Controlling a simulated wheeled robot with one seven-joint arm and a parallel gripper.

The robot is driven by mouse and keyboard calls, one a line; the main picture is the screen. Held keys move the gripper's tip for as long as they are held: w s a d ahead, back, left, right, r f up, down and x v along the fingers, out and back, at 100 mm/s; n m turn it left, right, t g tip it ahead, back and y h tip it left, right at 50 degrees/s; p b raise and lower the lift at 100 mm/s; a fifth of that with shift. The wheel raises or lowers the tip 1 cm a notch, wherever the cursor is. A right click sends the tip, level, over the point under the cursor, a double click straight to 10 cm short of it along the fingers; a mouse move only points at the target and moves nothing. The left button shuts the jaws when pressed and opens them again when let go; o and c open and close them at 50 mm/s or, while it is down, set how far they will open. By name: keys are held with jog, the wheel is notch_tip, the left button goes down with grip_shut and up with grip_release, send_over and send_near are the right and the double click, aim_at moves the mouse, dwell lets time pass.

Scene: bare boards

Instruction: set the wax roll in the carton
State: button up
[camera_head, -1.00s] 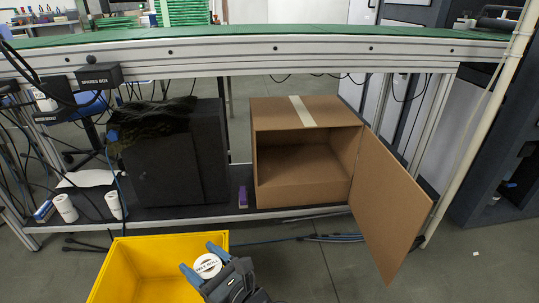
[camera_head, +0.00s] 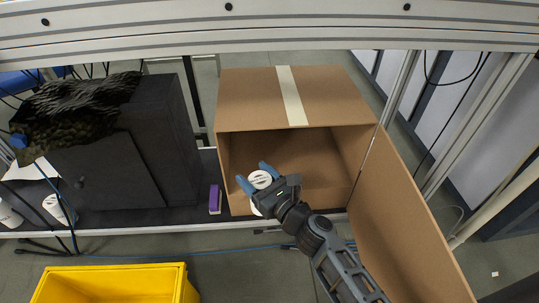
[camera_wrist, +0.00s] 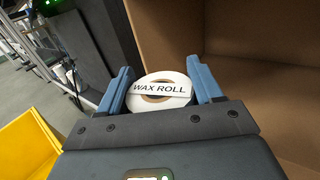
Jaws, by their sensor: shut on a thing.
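The wax roll (camera_head: 260,179) is a white ring-shaped roll, and its printed name reads clearly in the wrist view (camera_wrist: 160,90). My gripper (camera_head: 257,180) is shut on it, with one blue finger on each side; the gripper also shows in the wrist view (camera_wrist: 160,85). The open brown carton (camera_head: 243,104) lies on the low shelf with its opening facing me and its flap (camera_head: 407,225) swung out to the right. The roll is in front of the left part of the opening. I cannot tell whether it is past the front edge. My gripper hides part of the carton's lower front.
A purple-and-white block (camera_head: 215,198) stands just left of the carton. A dark cabinet (camera_head: 110,165) with a dark cloth on top is further left. A yellow bin (camera_head: 110,283) stands on the floor at front left. The bench beam (camera_head: 300,25) runs above the carton.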

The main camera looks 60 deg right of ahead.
jog(key=s+d+f+m+g+h, duration=0.2)
jog(key=s+d+m+h, duration=0.15)
jog(key=s+d, duration=0.75)
jog(key=w+d+f+b, duration=0.1)
jog(key=w+d+b, duration=0.1)
jog(key=w+d, duration=0.4)
jog(key=w+d+f+h+b, duration=0.1)
jog(key=w+d+f+b, duration=0.1)
jog(key=w+d, duration=0.4)
jog(key=shift+w+d+f, duration=0.25)
jog(key=shift+d, duration=1.35)
jog(key=shift+b, duration=0.3)
jog(key=shift+f, duration=0.2)
jog(key=o, duration=1.2)
